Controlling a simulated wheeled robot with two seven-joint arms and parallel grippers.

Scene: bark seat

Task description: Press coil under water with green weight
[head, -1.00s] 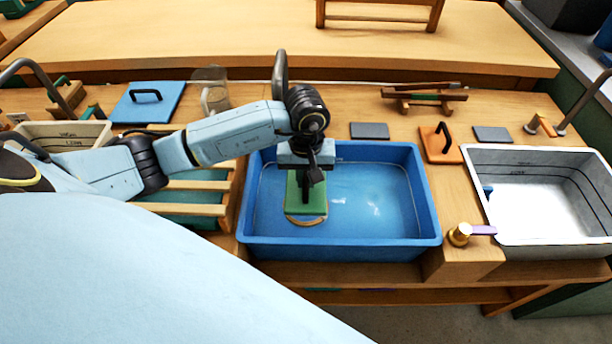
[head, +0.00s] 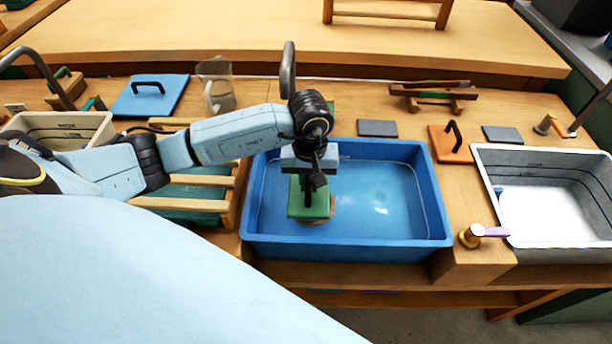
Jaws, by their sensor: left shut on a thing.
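The blue basin (head: 428,215) holds water and stands in the middle of the bench. My left gripper (head: 311,182) is over its left half, pointing down and shut on the green weight (head: 308,205) by its dark handle. The tan coil (head: 322,219) shows as a curved edge under and to the right of the weight; most of it is hidden. I cannot tell whether weight and coil touch, or how deep they are. My right gripper is not in view.
A slatted wooden rack (head: 185,203) is left of the blue basin.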

